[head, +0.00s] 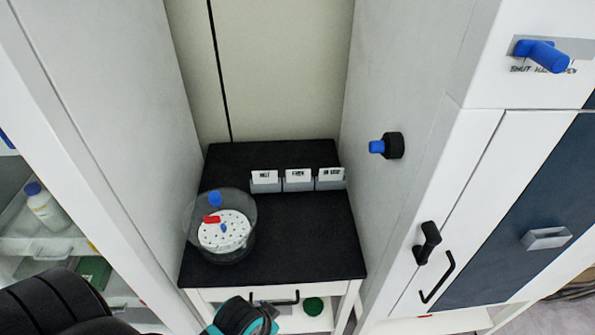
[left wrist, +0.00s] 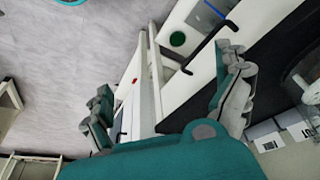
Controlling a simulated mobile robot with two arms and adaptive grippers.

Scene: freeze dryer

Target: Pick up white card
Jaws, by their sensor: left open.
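Three white cards with dark print stand upright in small grey holders on the black tabletop (head: 290,235): a left card (head: 265,177), a middle card (head: 297,175) and a right card (head: 330,174). Part of the holder row (left wrist: 268,142) shows at the lower right of the left wrist view, apart from my fingers. My left gripper (left wrist: 168,98) is open, with its two fingers spread and nothing held. In the head view only a teal and black part of it shows at the bottom edge, in front of the table. My right gripper is not in view.
A clear round vessel (head: 243,245) with a perforated white disc stands at the tabletop's left. Tall white cabinets flank the table. A blue-tipped knob (head: 385,146) juts from the right wall. A drawer with a black handle (head: 283,300) is below. The tabletop's front right is clear.

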